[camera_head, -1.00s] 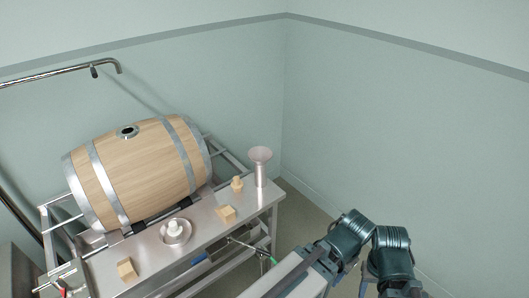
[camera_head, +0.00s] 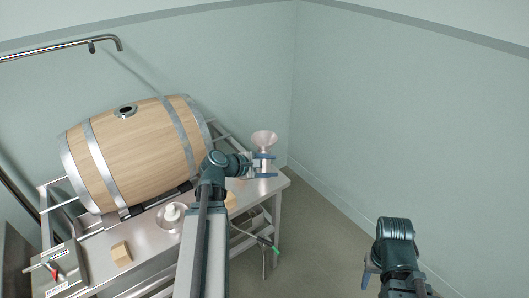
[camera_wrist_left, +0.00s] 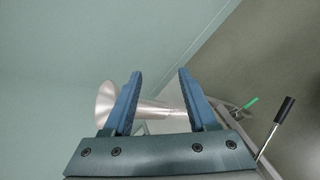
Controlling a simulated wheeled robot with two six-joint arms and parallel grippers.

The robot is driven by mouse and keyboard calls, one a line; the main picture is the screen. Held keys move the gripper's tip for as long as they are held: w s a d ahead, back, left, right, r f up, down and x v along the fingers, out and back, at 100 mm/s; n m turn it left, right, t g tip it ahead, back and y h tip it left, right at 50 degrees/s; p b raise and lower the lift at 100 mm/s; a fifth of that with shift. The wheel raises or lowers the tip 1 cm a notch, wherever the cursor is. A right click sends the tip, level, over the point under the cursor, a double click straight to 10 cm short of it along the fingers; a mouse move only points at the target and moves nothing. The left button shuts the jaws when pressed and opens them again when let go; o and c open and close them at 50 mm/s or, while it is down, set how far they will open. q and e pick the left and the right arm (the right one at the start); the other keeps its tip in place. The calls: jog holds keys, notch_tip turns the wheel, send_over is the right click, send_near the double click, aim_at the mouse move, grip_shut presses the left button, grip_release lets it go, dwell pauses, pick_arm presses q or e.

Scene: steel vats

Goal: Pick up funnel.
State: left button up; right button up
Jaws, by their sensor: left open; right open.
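The metal funnel (camera_head: 264,138) stands upright at the right end of the steel table, its wide cone at the top. In the left wrist view the funnel (camera_wrist_left: 108,104) lies sideways across the picture, its stem showing between the fingers. My left gripper (camera_head: 265,166) is open at the funnel's stem, one blue finger above the other in the head view. I cannot tell whether the fingers touch the stem. My right gripper (camera_head: 369,268) is low at the right, away from the table, and partly hidden by its own arm.
A wooden barrel (camera_head: 140,152) with metal hoops lies on the steel table (camera_head: 150,240). A dish with a white piece (camera_head: 172,213) and a wooden block (camera_head: 121,253) sit in front of it. My left arm covers part of the table. A green-tipped handle (camera_head: 276,249) shows below the table edge.

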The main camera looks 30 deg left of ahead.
aim_at(264, 147)
pick_arm(q)
jog(key=s+a+r+n+t+y, duration=0.25)
jog(key=a+n, duration=0.25)
jog(key=a, duration=0.5)
jog(key=b+x, duration=0.3)
jog(key=x, duration=0.6)
jog(key=shift+w+d+r, duration=0.2)
jog(key=shift+w+d, duration=0.1)
jog(key=shift+d, duration=0.05)
jog(key=b+x, duration=0.2)
jog(key=x, duration=0.3)
jog(key=shift+w+f, duration=0.1)
jog(key=shift+f, duration=0.05)
grip_shut()
jog(key=shift+d+h, duration=0.15)
jog(key=shift+h, duration=0.2)
